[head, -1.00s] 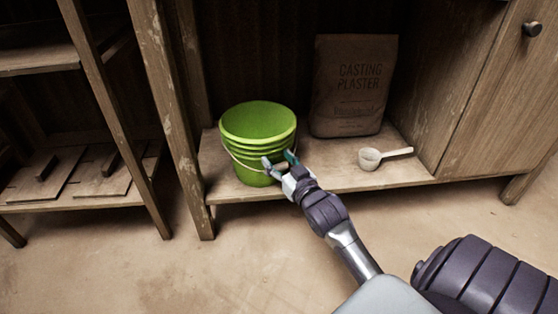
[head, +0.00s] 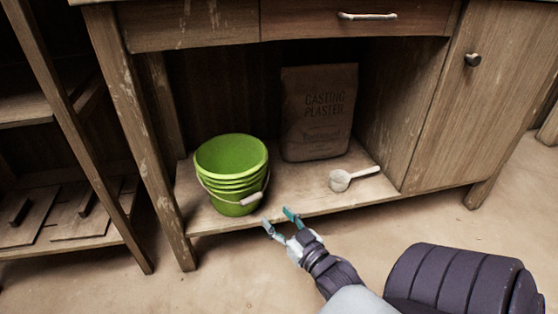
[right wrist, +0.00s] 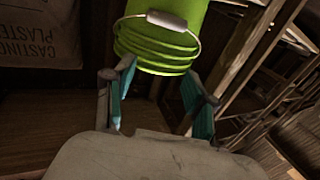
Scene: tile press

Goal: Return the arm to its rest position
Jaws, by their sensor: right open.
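My right gripper (head: 280,224) is open and empty in the head view, just in front of the low shelf's front edge. A green bucket (head: 232,160) with a wire handle and a pale grip stands upright on the shelf, behind and to the left of the gripper, apart from it. In the right wrist view the bucket (right wrist: 162,40) shows beyond the two spread fingers (right wrist: 155,105). My right arm comes in from the lower right of the head view. My left gripper is not in view.
A bag of casting plaster (head: 318,112) stands at the back of the shelf (head: 290,192). A white scoop (head: 342,181) lies near its front right. A drawer (head: 355,22) is above and a cabinet door (head: 480,105) at right. An open rack (head: 60,215) stands at left. Floor in front is clear.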

